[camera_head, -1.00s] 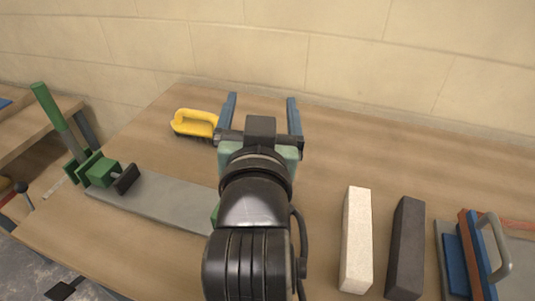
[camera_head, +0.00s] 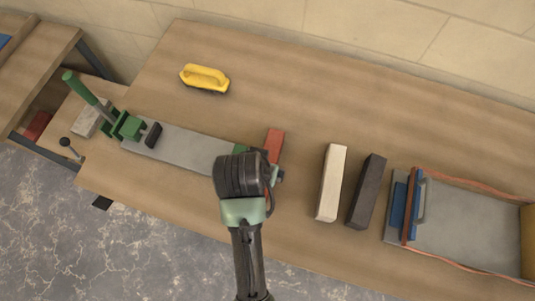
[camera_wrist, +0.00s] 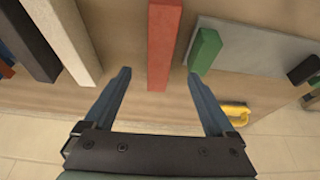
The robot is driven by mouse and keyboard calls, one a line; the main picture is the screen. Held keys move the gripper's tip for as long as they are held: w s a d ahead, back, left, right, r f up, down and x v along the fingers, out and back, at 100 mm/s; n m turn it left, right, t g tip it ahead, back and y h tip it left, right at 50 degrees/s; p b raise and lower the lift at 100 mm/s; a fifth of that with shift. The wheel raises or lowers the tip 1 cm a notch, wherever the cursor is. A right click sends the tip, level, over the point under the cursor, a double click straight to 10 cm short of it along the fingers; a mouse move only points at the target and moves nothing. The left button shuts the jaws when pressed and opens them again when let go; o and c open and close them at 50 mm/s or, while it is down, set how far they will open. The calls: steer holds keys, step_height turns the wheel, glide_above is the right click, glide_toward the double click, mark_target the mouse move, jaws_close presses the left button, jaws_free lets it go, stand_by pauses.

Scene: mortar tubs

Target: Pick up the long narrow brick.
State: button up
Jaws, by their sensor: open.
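Three long bricks lie on the workbench (camera_head: 300,75). A red one (camera_head: 275,140) is partly hidden behind my arm, a cream one (camera_head: 331,182) lies right of it, and a dark grey one (camera_head: 366,192) is beside that. I cannot tell by name which is the long narrow brick; the red one looks slimmest in the wrist view (camera_wrist: 163,45). There my gripper (camera_wrist: 159,75) is open and empty, with the red brick's near end between its blue fingertips. The cream (camera_wrist: 62,35) and dark (camera_wrist: 25,45) bricks are to the left. In the head view the fingers are hidden.
A green clamp (camera_head: 127,127) with a grey plate (camera_head: 185,146) is left of my arm. A yellow-handled brush (camera_head: 204,78) lies behind. A blue-faced float (camera_head: 411,205) and grey tray (camera_head: 470,228) stand at right. The bench's back middle is clear.

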steer(key=x, duration=1.1)
steer(key=shift+w+f, duration=0.25)
steer(key=shift+f, duration=0.1)
steer(key=shift+c, duration=0.3)
jaws_close()
steer(key=shift+w+d+r, duration=0.1)
